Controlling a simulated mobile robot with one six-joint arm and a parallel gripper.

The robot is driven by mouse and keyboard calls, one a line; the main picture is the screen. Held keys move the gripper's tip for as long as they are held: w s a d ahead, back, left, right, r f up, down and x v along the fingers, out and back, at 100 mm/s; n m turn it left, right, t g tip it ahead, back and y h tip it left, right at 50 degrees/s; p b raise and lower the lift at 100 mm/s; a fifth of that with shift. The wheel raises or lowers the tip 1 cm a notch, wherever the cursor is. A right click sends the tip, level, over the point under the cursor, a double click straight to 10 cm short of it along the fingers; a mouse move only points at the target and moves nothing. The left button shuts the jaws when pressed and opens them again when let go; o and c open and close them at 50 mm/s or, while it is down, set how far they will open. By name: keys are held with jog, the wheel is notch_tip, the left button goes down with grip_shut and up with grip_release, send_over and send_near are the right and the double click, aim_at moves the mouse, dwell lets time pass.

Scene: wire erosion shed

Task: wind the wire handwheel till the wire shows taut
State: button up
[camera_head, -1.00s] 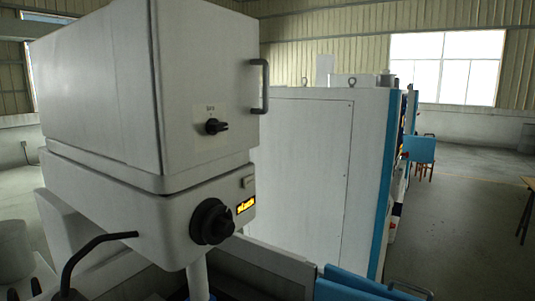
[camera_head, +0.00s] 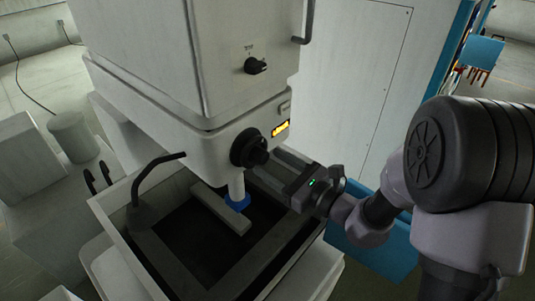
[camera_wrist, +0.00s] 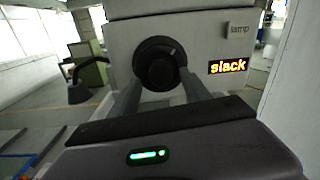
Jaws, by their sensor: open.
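The black round wire handwheel (camera_head: 248,148) with a knob sits on the front of the white machine head. It also shows in the wrist view (camera_wrist: 158,62), ahead of my gripper. My gripper (camera_head: 265,170) is open, its two fingers pointing at the handwheel from the lower right. In the wrist view the fingers (camera_wrist: 162,84) reach to either side of the wheel's lower part; I cannot tell whether they touch it. The lit display (camera_head: 281,128) right of the wheel reads "slack" in the wrist view (camera_wrist: 228,66).
A small black rotary switch (camera_head: 256,65) is on the cabinet above. A "lamp" button (camera_wrist: 239,33) is above the display.

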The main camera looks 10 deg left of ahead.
jog(key=shift+x, duration=1.05)
jog(key=shift+d, duration=0.1)
grip_shut()
jog(key=m+p, duration=0.1)
jog(key=m, duration=0.2)
jog(key=shift+r+p, duration=0.15)
jog(key=shift+p, duration=0.25)
jog(key=shift+m+p, duration=1.05)
jog(key=shift+m, duration=1.25)
